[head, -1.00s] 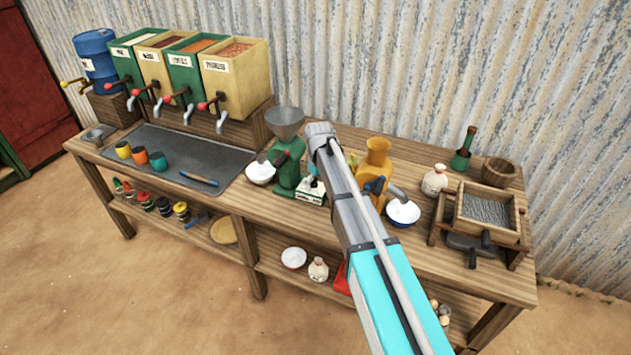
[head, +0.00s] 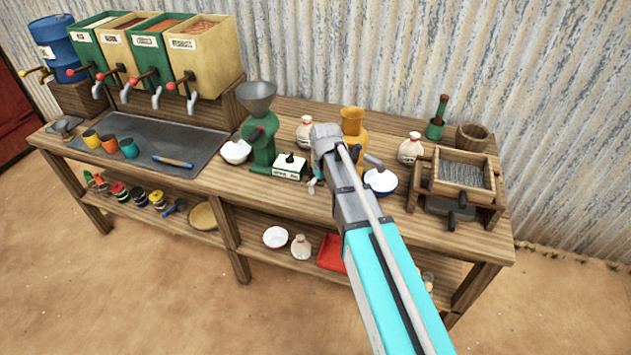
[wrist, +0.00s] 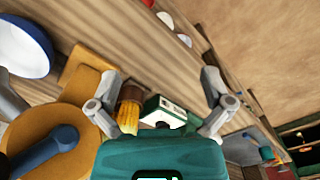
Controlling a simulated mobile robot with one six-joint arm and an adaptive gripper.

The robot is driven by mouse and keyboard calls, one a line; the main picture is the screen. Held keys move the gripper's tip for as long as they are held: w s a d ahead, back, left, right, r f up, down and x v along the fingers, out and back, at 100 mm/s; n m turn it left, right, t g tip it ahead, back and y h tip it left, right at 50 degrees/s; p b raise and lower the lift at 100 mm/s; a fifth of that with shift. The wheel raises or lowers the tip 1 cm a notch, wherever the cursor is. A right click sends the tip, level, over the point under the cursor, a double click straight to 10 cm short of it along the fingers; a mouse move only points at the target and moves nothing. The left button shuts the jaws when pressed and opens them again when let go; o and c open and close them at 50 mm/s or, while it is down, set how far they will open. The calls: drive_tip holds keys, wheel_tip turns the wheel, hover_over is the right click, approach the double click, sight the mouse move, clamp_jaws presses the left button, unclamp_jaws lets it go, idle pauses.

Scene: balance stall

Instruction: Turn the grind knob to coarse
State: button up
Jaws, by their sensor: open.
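The yellow mill (head: 352,121) stands on the bench, partly hidden behind my arm in the head view. In the wrist view its orange body (wrist: 75,125) with a blue crank (wrist: 50,150) fills the left side. An orange ribbed knob (wrist: 128,116) with a brown part above it shows between my fingers, nearer the left one; it appears to be the grind knob. I cannot read its setting. My gripper (wrist: 160,85) is open with nothing held. In the head view, my gripper (head: 331,172) is low in front of the yellow mill; contact with the knob cannot be told.
Left of my gripper are a green mill (head: 262,135) and a small green box with a white top (head: 290,166). A white bowl (head: 381,182) sits right of the arm, with a sieve box (head: 462,175) farther right. Bare bench (head: 225,180) lies along the front.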

drive_tip(key=shift+m, duration=0.7)
drive_tip(key=shift+s+d+f+b, duration=0.25)
drive_tip(key=shift+s+d+f, duration=0.05)
drive_tip(key=shift+s+d, duration=0.35)
drive_tip(key=shift+s+d+f+b, duration=0.25)
drive_tip(key=shift+s+d+f, duration=0.1)
drive_tip(key=shift+s+d, duration=0.3)
drive_tip(key=shift+s+d+f+b, duration=0.3)
drive_tip(key=shift+s+d, duration=0.2)
drive_tip(key=shift+s, duration=0.25)
drive_tip(key=shift+d, duration=0.1)
drive_tip(key=shift+c, duration=1.3)
drive_tip(key=shift+s+d, duration=0.2)
drive_tip(key=shift+s, duration=0.15)
drive_tip(key=shift+c, duration=1)
drive_tip(key=s+d+m, duration=0.1)
drive_tip(key=s+d, duration=0.1)
drive_tip(key=s, duration=0.1)
drive_tip(key=s+d+m, duration=0.1)
drive_tip(key=s+d, duration=0.2)
drive_tip(key=s, duration=0.1)
drive_tip(key=s+d+m, duration=0.2)
drive_tip(key=s, duration=0.2)
drive_tip(key=shift+s+d, duration=0.25)
drive_tip(key=shift+d, duration=0.05)
drive_tip(key=shift+c, duration=1)
